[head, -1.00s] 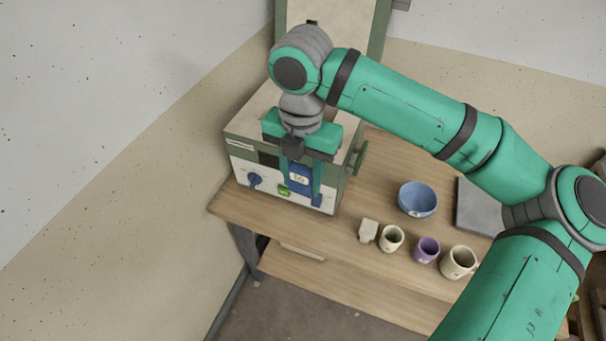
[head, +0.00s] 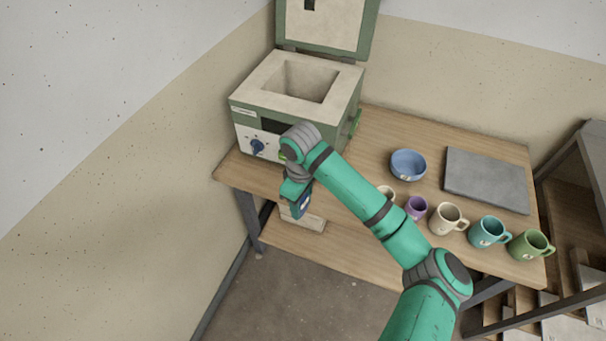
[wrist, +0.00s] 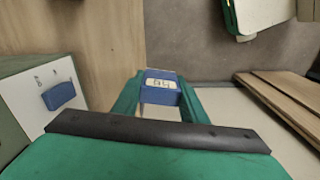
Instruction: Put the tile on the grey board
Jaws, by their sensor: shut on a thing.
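My gripper (head: 299,206) is shut on a blue tile with a pale, marked label. The tile (wrist: 160,76) sits between the two green fingers in the wrist view. In the head view it is mostly hidden by my gripper. It is held in the air near the front left edge of the table, in front of the kiln. The grey board (head: 487,181) lies flat at the back right of the table, well to the right of my gripper, with nothing on it.
The kiln (head: 345,95) stands at the table's left with its lid up. A blue bowl (head: 408,165) stands left of the board. A purple mug (head: 416,207), cream mug (head: 446,218), teal mug (head: 488,232) and green mug (head: 531,245) line the front. A shelf unit stands at far right.

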